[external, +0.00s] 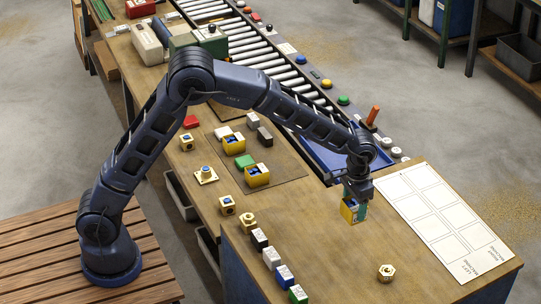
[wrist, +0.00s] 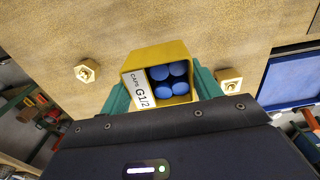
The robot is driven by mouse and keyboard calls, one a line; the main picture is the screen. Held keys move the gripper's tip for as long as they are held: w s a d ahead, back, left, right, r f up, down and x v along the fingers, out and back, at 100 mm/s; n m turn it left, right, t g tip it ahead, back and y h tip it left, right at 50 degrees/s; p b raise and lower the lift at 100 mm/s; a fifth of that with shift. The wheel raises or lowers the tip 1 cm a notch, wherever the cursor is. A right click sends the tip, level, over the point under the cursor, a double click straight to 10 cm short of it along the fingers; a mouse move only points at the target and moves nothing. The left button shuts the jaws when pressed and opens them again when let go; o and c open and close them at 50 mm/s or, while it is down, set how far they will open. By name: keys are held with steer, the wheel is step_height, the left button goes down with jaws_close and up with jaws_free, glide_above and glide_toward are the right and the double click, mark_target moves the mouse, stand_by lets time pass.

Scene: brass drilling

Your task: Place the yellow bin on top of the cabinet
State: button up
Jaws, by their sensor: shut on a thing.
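A yellow bin (external: 349,212) labelled "CAPS G1/2" is held in my gripper (external: 356,203). It also shows in the wrist view (wrist: 155,54), with several blue caps inside. The teal fingers of my gripper (wrist: 160,92) close on the bin's two sides. The cabinet (external: 335,262) has a wooden top and a blue side, at the front right of the external view. The bin is over its top; I cannot tell whether it touches. Two other yellow bins (external: 234,145) (external: 257,176) sit on a dark mat on the workbench.
A brass fitting (external: 387,272) stands on the cabinet top at the front. Several small blocks (external: 271,257) and a brass nut (external: 247,220) line the left edge. A white sheet (external: 436,215) lies along the right. A blue tray (external: 325,150) is behind. The middle is clear.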

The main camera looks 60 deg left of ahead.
step_height(320, 180, down, 10)
steer(key=shift+f, duration=0.2)
stand_by(0.3)
steer(key=o, duration=1)
steer(key=shift+f, duration=0.1)
